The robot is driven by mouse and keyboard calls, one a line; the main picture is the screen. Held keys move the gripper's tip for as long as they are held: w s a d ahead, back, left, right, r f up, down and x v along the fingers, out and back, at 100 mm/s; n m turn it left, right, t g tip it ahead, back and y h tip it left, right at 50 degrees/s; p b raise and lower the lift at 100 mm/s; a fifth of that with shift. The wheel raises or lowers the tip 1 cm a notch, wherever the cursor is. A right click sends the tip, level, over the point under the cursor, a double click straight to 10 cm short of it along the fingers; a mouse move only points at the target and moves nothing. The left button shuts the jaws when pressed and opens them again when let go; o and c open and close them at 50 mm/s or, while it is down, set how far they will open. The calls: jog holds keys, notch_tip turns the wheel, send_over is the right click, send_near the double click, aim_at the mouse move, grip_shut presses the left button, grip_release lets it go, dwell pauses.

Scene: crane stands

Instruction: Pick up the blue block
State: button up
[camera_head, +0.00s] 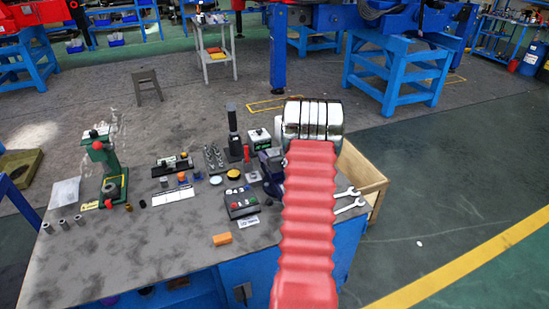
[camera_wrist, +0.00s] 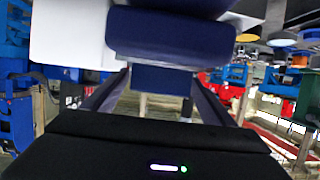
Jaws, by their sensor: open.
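A dark blue, block-like shape (camera_wrist: 170,38) fills the top middle of the wrist view, close ahead of my gripper (camera_wrist: 160,82). A lower part of it shows between my two dark fingers, which stand apart. I cannot tell whether the fingers touch it, or whether it is the blue block or part of a larger tool. In the head view a dark blue object (camera_head: 270,163) sits on the workbench (camera_head: 150,250), partly hidden by my arm. My gripper is hidden there behind my red sleeve and silver wrist.
Around it on the bench are a black control box (camera_head: 241,202), an orange block (camera_head: 222,239), wrenches (camera_head: 347,200) and a green-based stand (camera_head: 113,185). A wooden crate (camera_head: 362,175) stands at the bench's right. The bench's front left is mostly clear.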

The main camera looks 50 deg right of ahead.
aim_at(275, 151)
dwell(0.3)
jog(key=shift+r, duration=0.1)
jog(key=c, duration=1.6)
jog(key=shift+o, duration=0.2)
jog(key=shift+r, duration=0.1)
notch_tip(275, 151, up, 10)
jog(key=shift+f, duration=0.2)
jog(key=shift+r, duration=0.1)
dwell(0.4)
